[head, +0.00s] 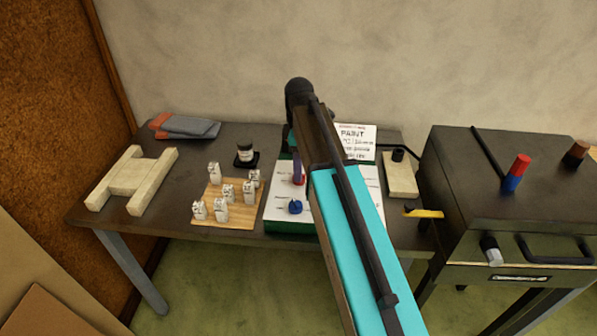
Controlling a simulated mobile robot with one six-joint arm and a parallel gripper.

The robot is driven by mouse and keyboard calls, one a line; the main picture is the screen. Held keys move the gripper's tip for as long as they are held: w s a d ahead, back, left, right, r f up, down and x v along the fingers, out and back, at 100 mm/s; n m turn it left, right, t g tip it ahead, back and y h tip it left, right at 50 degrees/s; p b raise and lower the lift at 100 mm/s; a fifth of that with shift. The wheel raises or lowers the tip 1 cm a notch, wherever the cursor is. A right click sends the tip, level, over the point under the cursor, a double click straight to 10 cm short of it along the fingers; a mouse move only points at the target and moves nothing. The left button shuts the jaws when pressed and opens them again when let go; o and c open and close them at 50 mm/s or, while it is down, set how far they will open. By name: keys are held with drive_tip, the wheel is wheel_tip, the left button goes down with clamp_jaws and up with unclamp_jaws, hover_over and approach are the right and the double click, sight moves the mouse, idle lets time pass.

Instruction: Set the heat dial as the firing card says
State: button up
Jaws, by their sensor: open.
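The firing card appears to be the white printed card (357,142) standing at the back of the table, headed "PAINT". Its smaller lines are too small to read, and my arm covers its left edge. A dark box like a kiln (455,170) stands on the right. A knob with a pale side (491,250) sits on its front, left of the handle; it may be the heat dial, but its setting cannot be read. My arm crosses the middle of the view in front of the table. My gripper is not visible.
A white sheet on a green board (277,213) bears a blue piece (295,207). Small white pieces stand on a wooden board (233,213). A yellow piece (427,213) juts beside the box.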

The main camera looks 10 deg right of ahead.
drive_tip(key=shift+f+p, duration=0.3)
drive_tip(key=shift+f, duration=1.4)
drive_tip(key=c, duration=1)
drive_tip(key=shift+c, duration=0.2)
